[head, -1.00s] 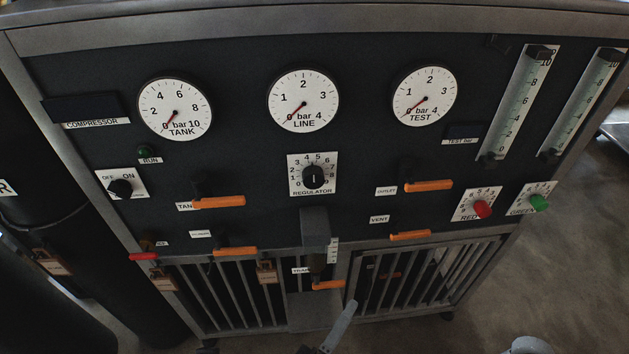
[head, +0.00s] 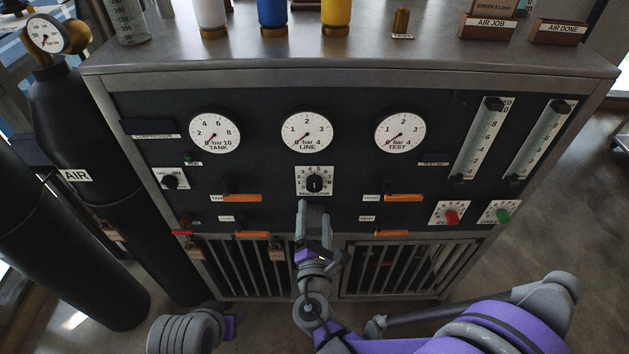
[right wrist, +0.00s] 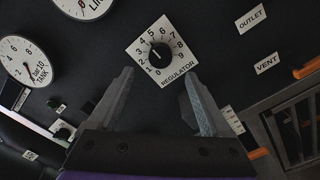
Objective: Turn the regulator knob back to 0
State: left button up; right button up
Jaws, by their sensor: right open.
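The regulator knob (head: 314,184) is a round black knob on a white square plate numbered from 0 up, in the middle of the dark panel. It also shows in the right wrist view (right wrist: 160,53), where its white mark appears to point around 4 to 5. My right gripper (head: 313,208) is just below the plate in the head view. In the right wrist view its open fingers (right wrist: 158,77) stand apart and empty, with the knob beyond and between their tips, apparently not touched. My left gripper is not in view.
The TANK (head: 214,132), LINE (head: 307,132) and TEST (head: 400,132) gauges sit above the knob, needles near 0. Orange handles (head: 242,198) (head: 404,198) jut out either side. A red knob (head: 452,217) and a green knob (head: 503,215) are at right.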

aim_at(315, 188)
jog(key=w+p, duration=0.1)
jog(key=w, duration=0.7)
jog(key=shift+w+p, duration=0.15)
jog(key=shift+p, duration=0.2)
jog(key=shift+f, duration=0.1)
jog(key=shift+w, duration=0.35)
grip_shut()
